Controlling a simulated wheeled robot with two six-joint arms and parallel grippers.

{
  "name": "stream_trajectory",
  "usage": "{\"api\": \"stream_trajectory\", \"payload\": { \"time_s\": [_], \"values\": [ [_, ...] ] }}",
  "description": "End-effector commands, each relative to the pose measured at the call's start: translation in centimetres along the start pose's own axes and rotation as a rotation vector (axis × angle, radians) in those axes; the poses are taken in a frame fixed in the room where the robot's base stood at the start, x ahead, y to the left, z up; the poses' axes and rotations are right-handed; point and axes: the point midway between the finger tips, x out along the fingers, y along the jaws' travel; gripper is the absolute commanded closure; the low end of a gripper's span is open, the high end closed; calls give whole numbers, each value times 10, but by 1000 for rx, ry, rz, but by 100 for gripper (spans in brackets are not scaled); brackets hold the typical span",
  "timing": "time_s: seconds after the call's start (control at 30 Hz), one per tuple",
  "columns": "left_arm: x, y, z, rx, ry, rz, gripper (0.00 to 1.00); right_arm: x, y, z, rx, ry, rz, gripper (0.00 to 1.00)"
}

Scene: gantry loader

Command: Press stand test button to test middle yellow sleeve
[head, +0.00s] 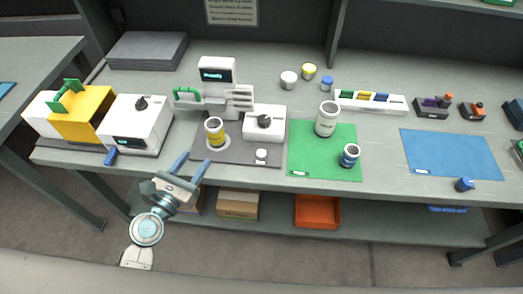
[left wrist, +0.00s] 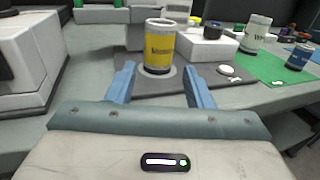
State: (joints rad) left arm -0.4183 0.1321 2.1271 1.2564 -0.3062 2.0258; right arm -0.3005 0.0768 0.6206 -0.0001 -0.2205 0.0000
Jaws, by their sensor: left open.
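A yellow sleeve with a white top band (head: 215,132) stands upright on the round pad of the test stand (head: 222,90). It also shows in the left wrist view (left wrist: 160,47), straight ahead of the fingers. A round white button (head: 261,154) sits on the stand's dark base, right of the sleeve; it also shows in the left wrist view (left wrist: 229,70). The stand's small display is lit, its text too small to read. My left gripper (head: 190,168) is open and empty in front of the bench edge, short of the sleeve and button. My right gripper is not in view.
A white box with a dark knob (head: 264,122) stands behind the button. A green mat (head: 300,160) with a white canister (head: 327,119) and a blue jar (head: 349,156) lies to the right. A white and yellow machine (head: 80,112) stands left.

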Motion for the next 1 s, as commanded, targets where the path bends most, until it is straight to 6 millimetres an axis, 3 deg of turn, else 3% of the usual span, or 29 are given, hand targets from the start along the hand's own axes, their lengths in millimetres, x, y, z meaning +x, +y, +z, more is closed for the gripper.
{"api": "stream_trajectory", "payload": {
  "time_s": [0.03,0.2,0.23,1.0],
  "values": [
    [0,0,0,0,0,0,64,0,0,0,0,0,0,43],
    [0,0,0,0,0,0,97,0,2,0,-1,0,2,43],
    [0,0,0,0,0,0,100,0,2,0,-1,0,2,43],
    [0,0,0,0,0,0,100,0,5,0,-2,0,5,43]
  ]
}}
